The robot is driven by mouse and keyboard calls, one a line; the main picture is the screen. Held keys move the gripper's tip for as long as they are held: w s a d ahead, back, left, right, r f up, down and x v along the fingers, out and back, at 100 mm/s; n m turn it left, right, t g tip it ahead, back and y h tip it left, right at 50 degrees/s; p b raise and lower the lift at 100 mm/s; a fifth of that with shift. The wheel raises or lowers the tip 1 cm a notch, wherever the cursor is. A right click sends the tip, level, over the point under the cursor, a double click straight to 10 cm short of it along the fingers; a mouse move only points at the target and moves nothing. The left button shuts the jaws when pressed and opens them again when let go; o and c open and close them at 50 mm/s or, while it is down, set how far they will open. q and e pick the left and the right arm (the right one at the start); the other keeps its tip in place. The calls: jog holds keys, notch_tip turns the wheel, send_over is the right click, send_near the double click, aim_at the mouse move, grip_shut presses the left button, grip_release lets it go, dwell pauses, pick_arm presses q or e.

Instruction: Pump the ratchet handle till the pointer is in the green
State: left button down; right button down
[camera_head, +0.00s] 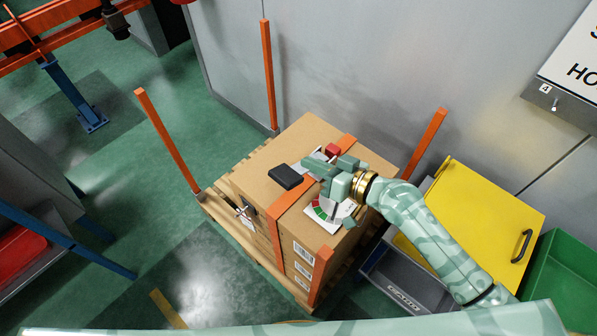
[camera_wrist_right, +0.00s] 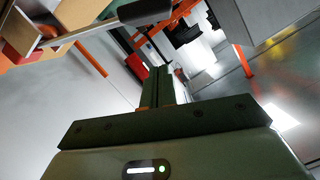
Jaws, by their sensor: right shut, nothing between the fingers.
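The ratchet handle is a pale grey bar with a black grip (camera_head: 285,177) above the strapped carton's top. In the right wrist view the bar (camera_wrist_right: 88,30) runs from a red block (camera_wrist_right: 18,32) to the dark grip (camera_wrist_right: 145,11). The red block (camera_head: 333,150) also shows in the head view. The dial (camera_head: 320,213) is a white card with a coloured arc, green on its left part; my gripper partly covers it, and I cannot tell where the pointer stands. My right gripper (camera_head: 308,168) is shut and empty, close beside the bar; contact is unclear. My left gripper is out of view.
The carton (camera_head: 262,155) with orange straps sits on a wooden pallet (camera_head: 215,208) with orange corner posts. A grey bin (camera_head: 405,290), a yellow panel (camera_head: 480,215) and a green bin (camera_head: 560,270) stand at right. A grey wall is behind.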

aim_at(299, 180)
jog(key=x, duration=0.3)
jog(key=shift+a+f, duration=0.15)
jog(key=shift+f, duration=0.15)
jog(key=shift+s+a+f+b, duration=0.15)
jog(key=shift+s+f+b, duration=0.15)
jog(key=shift+f, duration=0.3)
jog(key=shift+s+a+f+b, duration=0.15)
jog(key=shift+f+b, duration=0.2)
jog(key=shift+f, duration=0.2)
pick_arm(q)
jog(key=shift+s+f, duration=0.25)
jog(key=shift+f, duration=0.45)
pick_arm(e)
jog(key=shift+s+a+f, duration=0.1)
jog(key=shift+s+f, duration=0.05)
jog(key=shift+f, duration=0.25)
